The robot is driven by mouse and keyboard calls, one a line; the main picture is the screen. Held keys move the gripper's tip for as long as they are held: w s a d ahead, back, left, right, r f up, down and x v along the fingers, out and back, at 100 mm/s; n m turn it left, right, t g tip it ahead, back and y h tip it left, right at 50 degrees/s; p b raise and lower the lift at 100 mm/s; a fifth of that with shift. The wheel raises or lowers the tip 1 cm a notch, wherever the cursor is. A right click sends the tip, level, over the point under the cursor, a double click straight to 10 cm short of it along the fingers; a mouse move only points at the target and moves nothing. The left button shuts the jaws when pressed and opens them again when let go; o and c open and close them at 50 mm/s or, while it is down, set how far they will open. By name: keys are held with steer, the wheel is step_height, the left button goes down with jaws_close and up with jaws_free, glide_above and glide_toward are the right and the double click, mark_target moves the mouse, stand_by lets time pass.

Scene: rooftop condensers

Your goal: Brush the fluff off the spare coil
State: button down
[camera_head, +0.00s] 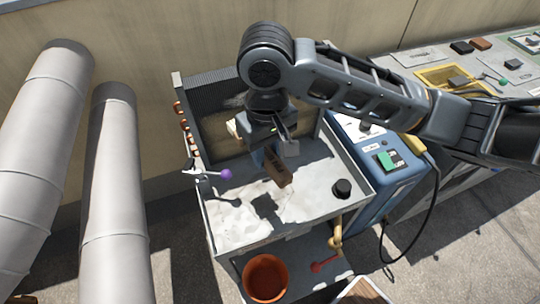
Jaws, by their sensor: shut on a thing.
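The spare coil (212,97) is a dark finned panel standing upright at the back of a grey workbench, with copper bends down its left edge. A tan, fluffy-looking patch (214,131) lies on its lower face, partly hidden behind my arm. My gripper (273,163) points down in front of the coil, above the bench top. It is shut on a brown, wooden-looking block, apparently the brush (281,172). Its bristles cannot be made out clearly. A small cream piece (232,128) shows beside the gripper, against the coil; I cannot tell what it is.
A black knob-like object (343,188) stands on the bench top (240,222). A terracotta pot (265,279) is below. A blue machine (385,165) stands at right; large pipes (115,200) are at left.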

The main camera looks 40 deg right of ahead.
steer(key=shift+w+d+b, duration=0.15)
steer(key=shift+w+d, duration=0.1)
steer(key=shift+w, duration=0.5)
steer(key=shift+w+d+b, duration=0.1)
steer(key=shift+w+d, duration=0.15)
steer(key=shift+w, duration=0.5)
steer(key=shift+w+d+b, duration=0.15)
steer(key=shift+w+d, duration=0.1)
steer(key=shift+w, duration=0.5)
steer(key=c, duration=1.3)
jaws_free()
steer(key=c, duration=0.4)
steer(key=shift+c, duration=0.2)
